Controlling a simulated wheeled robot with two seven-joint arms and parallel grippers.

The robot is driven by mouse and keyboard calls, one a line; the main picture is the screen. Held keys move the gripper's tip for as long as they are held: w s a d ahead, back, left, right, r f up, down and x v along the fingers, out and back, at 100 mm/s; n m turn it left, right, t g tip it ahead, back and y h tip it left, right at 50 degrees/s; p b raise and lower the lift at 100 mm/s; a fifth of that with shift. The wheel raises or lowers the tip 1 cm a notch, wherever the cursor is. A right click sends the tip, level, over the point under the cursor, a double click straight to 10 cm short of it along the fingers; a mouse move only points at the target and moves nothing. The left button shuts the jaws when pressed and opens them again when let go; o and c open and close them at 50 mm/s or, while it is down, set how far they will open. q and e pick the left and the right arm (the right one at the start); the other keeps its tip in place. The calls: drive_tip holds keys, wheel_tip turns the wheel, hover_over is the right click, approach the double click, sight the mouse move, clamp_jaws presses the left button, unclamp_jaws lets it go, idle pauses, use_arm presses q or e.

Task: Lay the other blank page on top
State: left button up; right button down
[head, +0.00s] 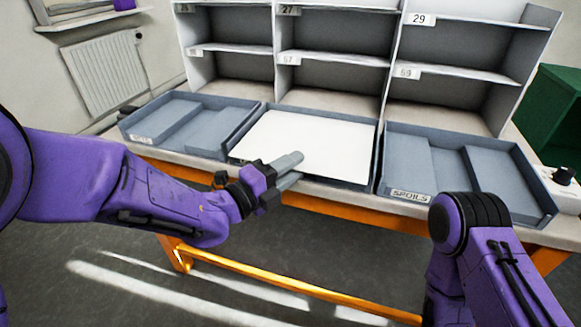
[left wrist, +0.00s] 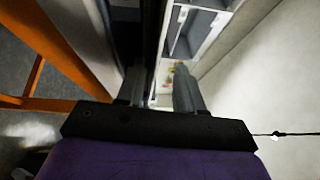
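A white blank page (head: 310,138) lies in the middle blue-grey tray (head: 366,183) on the table, covering most of its floor. I cannot tell whether it is one sheet or several stacked. No separate second page shows. My left gripper (head: 300,166) is over the front edge of this tray, in front of the page's near left part. In the left wrist view its two fingers (left wrist: 162,88) stand apart with nothing visible held between them. My right arm enters at the lower right of the head view, but its gripper is out of sight.
Left tray (head: 243,107) and right tray (head: 408,193), labelled SPOILS, flank the middle one; both have raised steps and look empty. Open numbered shelves (head: 330,40) rise behind. An orange table frame (head: 270,288) runs below. A dark knob (head: 564,176) stands at far right.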

use_arm(q)
drive_tip(key=b+v, duration=0.1)
drive_tip(key=v, duration=0.9)
drive_tip(key=shift+s+a, duration=0.15)
drive_tip(key=shift+a, duration=0.1)
